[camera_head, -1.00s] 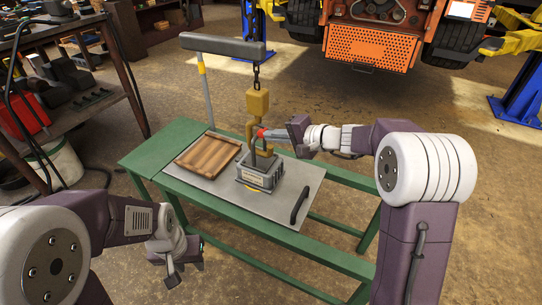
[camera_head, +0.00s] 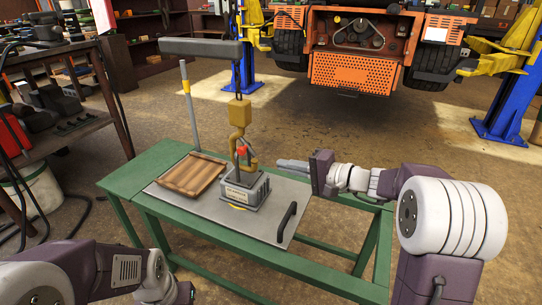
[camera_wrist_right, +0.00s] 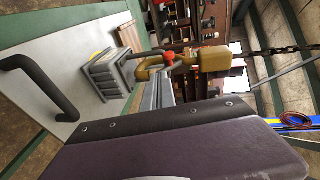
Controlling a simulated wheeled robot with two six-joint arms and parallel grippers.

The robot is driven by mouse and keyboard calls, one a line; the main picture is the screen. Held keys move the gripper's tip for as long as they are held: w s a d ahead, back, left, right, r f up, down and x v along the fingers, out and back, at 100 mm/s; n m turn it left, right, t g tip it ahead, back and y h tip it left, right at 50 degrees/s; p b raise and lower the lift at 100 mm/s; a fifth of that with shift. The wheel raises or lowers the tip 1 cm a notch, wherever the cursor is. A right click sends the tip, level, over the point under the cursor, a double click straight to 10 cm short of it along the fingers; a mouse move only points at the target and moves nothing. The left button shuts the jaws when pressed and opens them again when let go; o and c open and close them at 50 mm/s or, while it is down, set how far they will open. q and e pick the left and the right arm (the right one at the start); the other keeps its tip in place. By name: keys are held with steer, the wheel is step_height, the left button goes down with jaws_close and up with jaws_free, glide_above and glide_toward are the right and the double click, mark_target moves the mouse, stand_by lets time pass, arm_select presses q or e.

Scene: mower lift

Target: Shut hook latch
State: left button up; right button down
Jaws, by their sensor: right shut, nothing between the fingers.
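A yellow hook (camera_head: 236,143) hangs from a yellow block (camera_head: 240,112) above a grey weight (camera_head: 244,191). Its red latch (camera_head: 242,150) sits in the hook's mouth area; whether it is fully closed is too small to tell. In the right wrist view the hook (camera_wrist_right: 146,72) and its red latch (camera_wrist_right: 169,57) show beside the grey weight (camera_wrist_right: 105,76). My right gripper (camera_head: 280,163) is shut and empty, to the right of the hook and apart from it. My left gripper (camera_head: 181,294) is low at the bottom edge, partly cut off; its jaws are unclear.
The green table (camera_head: 150,166) carries a grey plate (camera_head: 214,212) with a wooden tray (camera_head: 187,175) and a black handle (camera_head: 287,222). A grey beam (camera_head: 200,48) holds the chain above. An orange mower (camera_head: 357,70) stands raised at the back. Floor right of the table is open.

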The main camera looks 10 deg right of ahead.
arm_select(q)
steer(key=shift+r, duration=0.55)
arm_select(e)
steer(key=v, duration=0.1)
steer(key=f+v, duration=0.1)
steer(key=v, duration=0.1)
steer(key=shift+s+d+r, duration=0.15)
steer(key=shift+s+d, duration=0.1)
steer(key=shift+s, duration=0.05)
arm_select(q)
steer(key=shift+s, duration=0.1)
steer(key=shift+d, duration=0.1)
